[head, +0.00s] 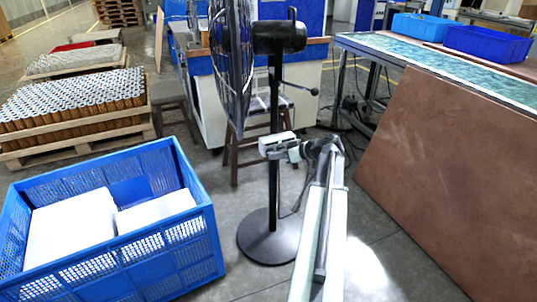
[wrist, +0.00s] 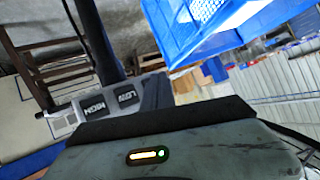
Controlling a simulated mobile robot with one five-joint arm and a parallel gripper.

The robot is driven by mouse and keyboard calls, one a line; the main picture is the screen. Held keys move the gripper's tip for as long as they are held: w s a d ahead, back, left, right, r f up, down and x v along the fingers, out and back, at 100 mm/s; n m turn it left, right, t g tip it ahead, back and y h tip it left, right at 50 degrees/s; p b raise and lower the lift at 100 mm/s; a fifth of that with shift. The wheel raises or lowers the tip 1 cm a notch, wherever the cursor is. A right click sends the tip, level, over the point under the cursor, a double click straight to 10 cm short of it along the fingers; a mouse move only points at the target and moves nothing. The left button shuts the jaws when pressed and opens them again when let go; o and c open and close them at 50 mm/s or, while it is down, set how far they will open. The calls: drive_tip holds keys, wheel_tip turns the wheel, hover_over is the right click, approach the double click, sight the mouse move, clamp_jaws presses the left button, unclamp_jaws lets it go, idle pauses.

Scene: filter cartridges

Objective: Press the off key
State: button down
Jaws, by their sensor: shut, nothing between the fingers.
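The standing fan's pale control box (head: 276,142) is fixed to its black pole (head: 275,105) in the head view. In the wrist view the tilted box (wrist: 64,122) shows dark keys: a HIGH key (wrist: 92,107) and a LOW key (wrist: 125,97). No key marked off can be read; part of the box is hidden by my gripper. My gripper (head: 294,152) is shut and empty, close beside the box in the head view. I cannot tell whether it touches a key.
The fan's caged head (head: 232,60) rises above the box, and its round base (head: 272,236) stands on the floor. A blue crate (head: 196,255) with white blocks is at the left. A brown panel (head: 450,175) leans at the right. Some floor around the base is clear.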

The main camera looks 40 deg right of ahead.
drive_tip(key=shift+w+d, duration=0.15)
drive_tip(key=shift+w, duration=0.2)
idle(0.6)
drive_tip(key=shift+s, duration=0.1)
drive_tip(key=shift+s+a, duration=0.3)
drive_tip(key=shift+s, duration=0.4)
drive_tip(key=s, duration=0.1)
drive_tip(key=s+a, duration=0.1)
drive_tip(key=s, duration=0.1)
drive_tip(key=s+a, duration=0.1)
drive_tip(key=shift+s, duration=0.3)
idle(0.8)
